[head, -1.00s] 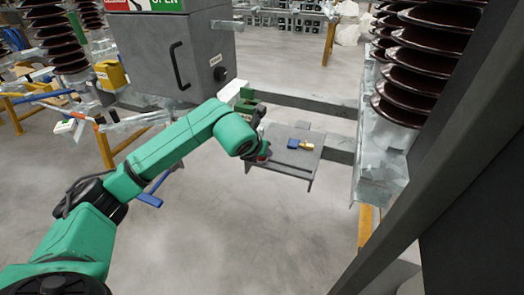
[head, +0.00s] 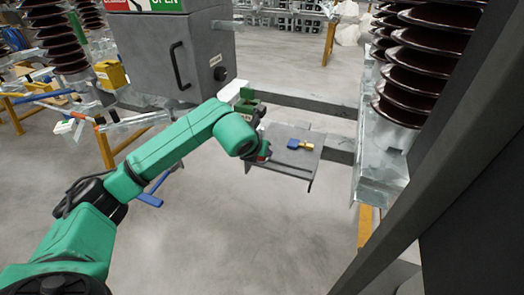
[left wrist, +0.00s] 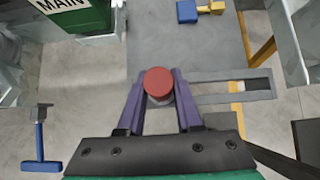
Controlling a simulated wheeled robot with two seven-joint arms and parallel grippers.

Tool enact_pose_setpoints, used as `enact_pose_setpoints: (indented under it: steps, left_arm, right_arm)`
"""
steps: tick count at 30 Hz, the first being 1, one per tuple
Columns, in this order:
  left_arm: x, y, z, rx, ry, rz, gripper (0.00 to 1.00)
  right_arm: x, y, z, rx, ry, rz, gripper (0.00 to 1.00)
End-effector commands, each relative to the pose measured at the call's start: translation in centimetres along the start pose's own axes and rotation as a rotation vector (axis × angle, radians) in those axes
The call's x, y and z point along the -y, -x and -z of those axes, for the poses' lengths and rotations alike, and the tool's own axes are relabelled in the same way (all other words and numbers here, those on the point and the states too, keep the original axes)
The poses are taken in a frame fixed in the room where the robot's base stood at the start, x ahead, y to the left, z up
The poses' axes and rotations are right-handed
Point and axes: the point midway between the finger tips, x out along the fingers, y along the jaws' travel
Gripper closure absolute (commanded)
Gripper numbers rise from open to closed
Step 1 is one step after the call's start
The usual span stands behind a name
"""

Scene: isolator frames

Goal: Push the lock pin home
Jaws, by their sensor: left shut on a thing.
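The red round head of the lock pin (left wrist: 159,82) shows in the left wrist view between the two purple fingers of my left gripper (left wrist: 160,95). The fingers are shut on it from both sides. A grey slotted bar (left wrist: 235,88) runs to the right beside the pin. In the head view my left gripper (head: 261,154) is at the left edge of the grey shelf plate (head: 292,168), with a little red showing there. The pin's shaft and its hole are hidden, so its depth cannot be told. My right gripper is not in view.
A blue and yellow padlock-like piece (head: 301,144) lies on the plate. A green box (left wrist: 80,15) labelled MAIN stands near the gripper. A grey cabinet (head: 175,50) is behind, and brown ribbed insulators (head: 415,60) stand at the right. The floor in front is clear.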

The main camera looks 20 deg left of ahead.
Motion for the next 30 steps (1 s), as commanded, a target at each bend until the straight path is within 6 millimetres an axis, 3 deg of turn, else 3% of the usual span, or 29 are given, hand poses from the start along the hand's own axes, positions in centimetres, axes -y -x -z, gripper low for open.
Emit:
enact_pose_setpoints:
  steps: [30]
  left_arm:
    - [0.0, 4.8, -4.3, 0.002, 0.000, 0.001, 1.00]
  right_arm:
    - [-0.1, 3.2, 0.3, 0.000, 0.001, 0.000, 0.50]
